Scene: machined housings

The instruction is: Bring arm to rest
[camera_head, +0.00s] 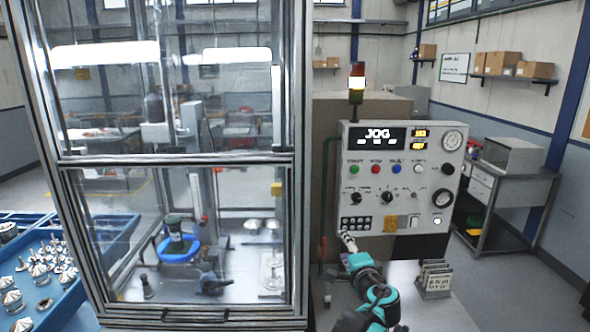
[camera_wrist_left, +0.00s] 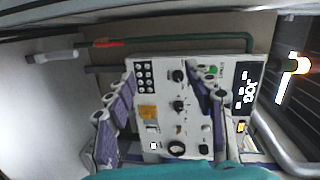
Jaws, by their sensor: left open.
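My left gripper (camera_head: 348,241) is in front of the lower left part of the control panel (camera_head: 403,178), close to its black button block (camera_head: 356,224). In the left wrist view, its two fingers (camera_wrist_left: 163,88) are spread apart with nothing between them. The panel face (camera_wrist_left: 163,120) shows behind the fingers, with its knobs, yellow label and JOG display (camera_wrist_left: 245,88). I cannot tell whether a fingertip touches the panel. My teal arm rises from the bottom of the head view. My right gripper is not in view.
A glazed cabinet (camera_head: 178,160) stands left of the panel. A blue tray (camera_head: 62,305) with metal parts lies at far left. A small rack of cards (camera_head: 433,280) stands on the light table (camera_head: 445,313) right of my arm. A signal lamp (camera_head: 356,84) tops the panel.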

